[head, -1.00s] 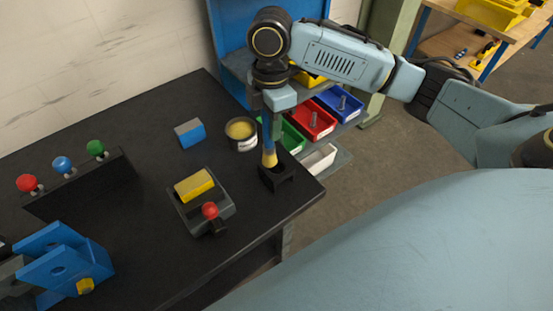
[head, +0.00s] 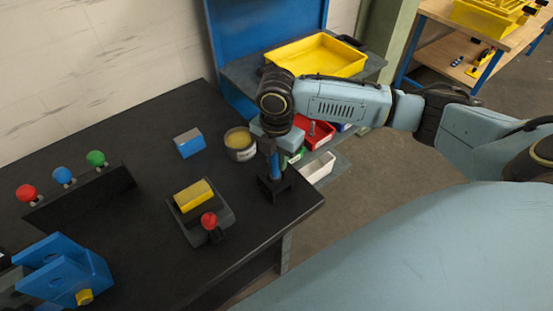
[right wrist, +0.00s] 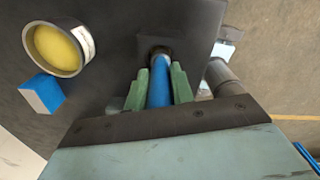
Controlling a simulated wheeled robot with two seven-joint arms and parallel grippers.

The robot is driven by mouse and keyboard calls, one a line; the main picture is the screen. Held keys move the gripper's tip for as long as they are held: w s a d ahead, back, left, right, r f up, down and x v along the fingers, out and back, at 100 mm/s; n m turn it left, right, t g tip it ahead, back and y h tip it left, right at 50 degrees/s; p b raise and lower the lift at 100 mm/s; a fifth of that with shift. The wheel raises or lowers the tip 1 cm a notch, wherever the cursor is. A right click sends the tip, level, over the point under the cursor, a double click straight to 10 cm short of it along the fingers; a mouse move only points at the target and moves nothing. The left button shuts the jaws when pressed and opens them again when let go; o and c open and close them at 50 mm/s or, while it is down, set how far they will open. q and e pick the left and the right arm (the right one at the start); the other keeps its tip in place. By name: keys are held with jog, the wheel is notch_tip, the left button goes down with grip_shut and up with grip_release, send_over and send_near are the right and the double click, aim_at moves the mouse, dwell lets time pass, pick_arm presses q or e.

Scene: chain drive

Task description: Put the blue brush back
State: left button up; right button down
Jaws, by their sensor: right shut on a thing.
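The blue brush (head: 274,163) stands roughly upright at the black holder (head: 275,188) near the table's right corner. Its lower end is down in the holder's opening and its bristles are hidden. My right gripper (head: 272,150) is right above the holder, shut on the brush handle. In the right wrist view the green fingers (right wrist: 160,84) press on both sides of the blue handle (right wrist: 160,88), whose far end enters the dark holder (right wrist: 160,52). My left gripper is not in view.
A tin of yellow grease (head: 240,143) stands close left of the gripper, with a blue-grey block (head: 189,142) beyond. A tray with a yellow block (head: 194,195) and a red-knobbed part sits in front. Bins (head: 318,167) stand past the table edge.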

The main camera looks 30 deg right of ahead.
jog(key=shift+f, duration=0.45)
jog(key=c, duration=1.2)
grip_release()
jog(key=shift+f, duration=0.1)
notch_tip(320, 180, up, 12)
jog(key=shift+r+p, duration=0.15)
jog(key=shift+p, duration=0.25)
